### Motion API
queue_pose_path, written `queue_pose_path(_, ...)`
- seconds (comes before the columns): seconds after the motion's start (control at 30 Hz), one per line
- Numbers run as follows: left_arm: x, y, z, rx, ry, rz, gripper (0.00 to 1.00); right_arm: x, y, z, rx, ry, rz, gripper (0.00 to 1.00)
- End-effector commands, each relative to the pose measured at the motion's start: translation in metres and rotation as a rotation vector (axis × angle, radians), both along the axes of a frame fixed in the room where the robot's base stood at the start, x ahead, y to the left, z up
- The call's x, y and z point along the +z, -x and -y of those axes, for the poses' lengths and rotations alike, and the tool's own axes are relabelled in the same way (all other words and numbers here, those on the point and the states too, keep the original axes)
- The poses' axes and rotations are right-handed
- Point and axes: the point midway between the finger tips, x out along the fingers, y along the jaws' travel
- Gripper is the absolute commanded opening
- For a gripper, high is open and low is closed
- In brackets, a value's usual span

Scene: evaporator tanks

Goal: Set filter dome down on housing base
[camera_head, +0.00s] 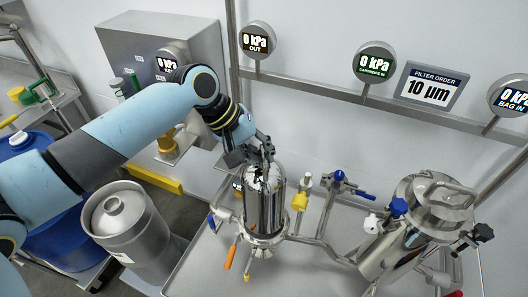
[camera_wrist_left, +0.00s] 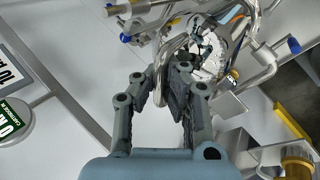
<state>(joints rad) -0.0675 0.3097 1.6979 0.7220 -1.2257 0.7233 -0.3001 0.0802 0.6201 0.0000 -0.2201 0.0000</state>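The filter dome (camera_head: 265,208) is a tall, shiny steel cylinder standing upright in the middle of the head view. Its lower end is at the housing base (camera_head: 262,240), a steel ring with fittings; I cannot tell whether it is fully seated. My left gripper (camera_head: 262,157) is at the dome's top. In the left wrist view my left fingertips (camera_wrist_left: 168,88) are close together around a curved steel handle (camera_wrist_left: 161,72), with the shiny dome (camera_wrist_left: 208,62) beyond. My right gripper is not in view.
A second closed steel housing (camera_head: 415,225) stands at the right. A grey canister (camera_head: 126,222) and a blue drum (camera_head: 65,235) are at the left. Pipes and valves with yellow and blue handles surround the base. Gauges and a "10 µm" sign (camera_head: 431,86) line the back rail.

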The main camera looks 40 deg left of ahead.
Motion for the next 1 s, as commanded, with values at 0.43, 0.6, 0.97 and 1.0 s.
queue_pose_path(0.43,-0.011,-0.002,0.000,0.000,0.001,0.004,0.00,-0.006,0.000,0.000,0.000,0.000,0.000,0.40)
queue_pose_path(0.6,-0.015,-0.001,0.000,0.000,0.001,0.004,0.00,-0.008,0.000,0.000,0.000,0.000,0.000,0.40)
queue_pose_path(0.97,-0.017,-0.001,0.000,0.001,0.001,0.002,0.33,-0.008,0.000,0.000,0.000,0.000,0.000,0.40)
queue_pose_path(1.0,-0.017,-0.001,0.000,0.001,0.001,0.002,0.33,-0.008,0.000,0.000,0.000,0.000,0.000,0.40)
